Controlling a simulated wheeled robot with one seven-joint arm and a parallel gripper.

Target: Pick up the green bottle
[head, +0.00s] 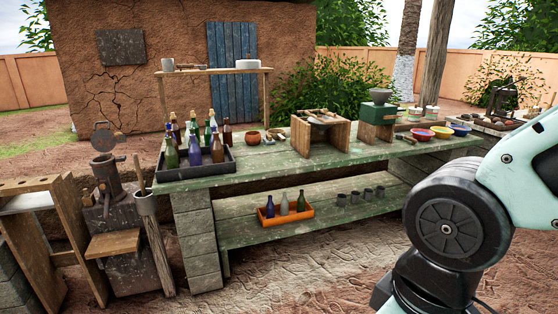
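Several bottles stand upright in a black tray (234,166) at the left end of the green workbench. More brown, green and pale bottles stand behind, partly hidden. On the lower shelf, an orange tray (288,218) holds a blue bottle (270,208), a pale bottle (284,205) and a dark green bottle (300,203). My arm shows at the right, but my gripper is out of view, apart from all the bottles.
The workbench (262,168) also bears a clay pot (253,138), a wooden stand (320,132), a green box (377,113) and coloured bowls (422,135). Several dark cups (355,197) stand right of the orange tray. A metal device (108,185) stands left of the bench. The ground in front is clear.

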